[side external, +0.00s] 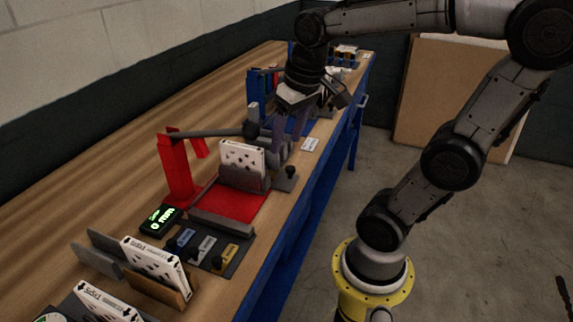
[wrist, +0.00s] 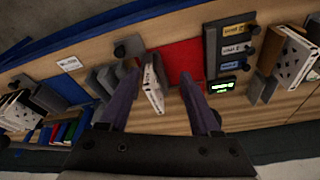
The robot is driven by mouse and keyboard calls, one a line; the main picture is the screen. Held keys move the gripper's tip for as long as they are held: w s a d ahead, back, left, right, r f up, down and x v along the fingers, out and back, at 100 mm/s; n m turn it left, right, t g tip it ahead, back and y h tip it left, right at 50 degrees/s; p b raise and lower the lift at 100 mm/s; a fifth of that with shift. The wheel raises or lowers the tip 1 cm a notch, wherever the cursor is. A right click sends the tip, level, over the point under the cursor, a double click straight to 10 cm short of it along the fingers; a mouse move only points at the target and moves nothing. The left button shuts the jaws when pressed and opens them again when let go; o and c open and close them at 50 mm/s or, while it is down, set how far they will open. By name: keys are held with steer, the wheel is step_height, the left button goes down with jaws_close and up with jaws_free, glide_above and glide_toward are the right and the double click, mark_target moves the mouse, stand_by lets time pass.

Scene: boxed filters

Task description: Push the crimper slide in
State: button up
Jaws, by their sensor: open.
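The red crimper (side external: 180,170) stands on the bench with a red post, a dark lever arm and a red base plate (side external: 238,201). A white box with dark dots (side external: 241,157) stands upright in a grey holder (side external: 244,180) on it; the box also shows in the wrist view (wrist: 152,84). A grey piece with a black knob (side external: 290,174) at the front edge looks like the slide; the knob shows in the wrist view (wrist: 130,47). My gripper (side external: 288,138) is open and above the bench, behind the box in the side view. Whether it touches anything is unclear.
A small green-lit display (side external: 161,219) and a dark panel with blue, white and yellow labelled switches (side external: 207,248) are nearby. Blue racks (side external: 258,88) are farther back. The bench's left side is clear.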

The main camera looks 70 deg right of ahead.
mark_target(290, 168)
steer(key=w+d+f+m+g, duration=0.1)
steer(key=w+d+m, duration=0.1)
steer(key=d, duration=0.4)
steer(key=w+d+f+m+g, duration=0.1)
steer(key=w+d+m+g, duration=0.15)
steer(key=d, duration=0.35)
steer(key=shift+t+y, duration=0.35)
steer(key=shift+y, duration=0.05)
steer(key=f, duration=0.9)
steer(key=s+f, duration=0.1)
steer(key=f, duration=0.3)
steer(key=shift+a+f, duration=0.25)
jaws_close()
